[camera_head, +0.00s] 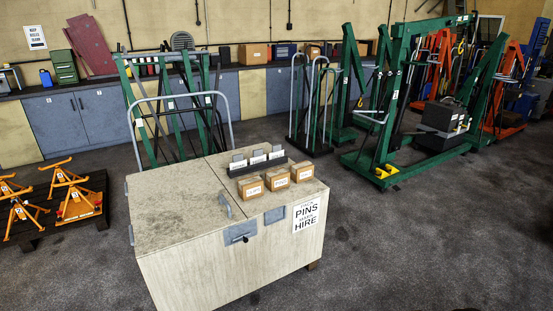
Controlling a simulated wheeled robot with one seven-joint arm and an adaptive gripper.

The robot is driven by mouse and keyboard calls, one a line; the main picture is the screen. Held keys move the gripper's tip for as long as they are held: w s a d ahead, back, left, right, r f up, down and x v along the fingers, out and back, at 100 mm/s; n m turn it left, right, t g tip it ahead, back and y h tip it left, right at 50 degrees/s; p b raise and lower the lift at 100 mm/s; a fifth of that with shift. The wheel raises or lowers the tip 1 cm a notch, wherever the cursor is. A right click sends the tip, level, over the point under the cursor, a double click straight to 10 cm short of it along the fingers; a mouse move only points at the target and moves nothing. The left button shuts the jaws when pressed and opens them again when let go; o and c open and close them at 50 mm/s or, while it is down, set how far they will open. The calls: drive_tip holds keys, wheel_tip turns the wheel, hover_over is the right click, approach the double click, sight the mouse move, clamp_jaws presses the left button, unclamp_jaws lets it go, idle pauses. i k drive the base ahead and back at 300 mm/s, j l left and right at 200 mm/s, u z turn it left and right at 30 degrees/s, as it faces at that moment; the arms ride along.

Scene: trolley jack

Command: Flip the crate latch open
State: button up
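The crate (200,270) is a large pale wooden box standing on the floor in the lower middle of the head camera view. A grey metal latch (240,233) is on its front face, just under the lid's front edge, with a small dark part on it. It is too small to tell how the latch is set. The crate lid (175,200) lies flat and carries a grey handle (225,205). A second grey plate (274,215) is on the front face, right of the latch. My gripper is not in view.
Cardboard boxes (276,179) and a dark tray of cards (258,167) sit on the crate's right top. A sign (306,215) is on its front. Orange stands (75,195) are at left, green hoist frames (385,150) behind right. Floor at lower right (430,240) is clear.

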sight(245, 240)
drive_tip(key=i+j+u, duration=0.1)
drive_tip(key=i+u, duration=0.15)
drive_tip(key=i, duration=0.3)
drive_tip(key=i+u, duration=0.25)
drive_tip(key=i, duration=0.3)
drive_tip(key=i+l+u, duration=0.1)
drive_tip(key=i+u, duration=0.15)
drive_tip(key=i, duration=0.3)
drive_tip(key=i+l+u, duration=0.25)
drive_tip(key=i, duration=0.3)
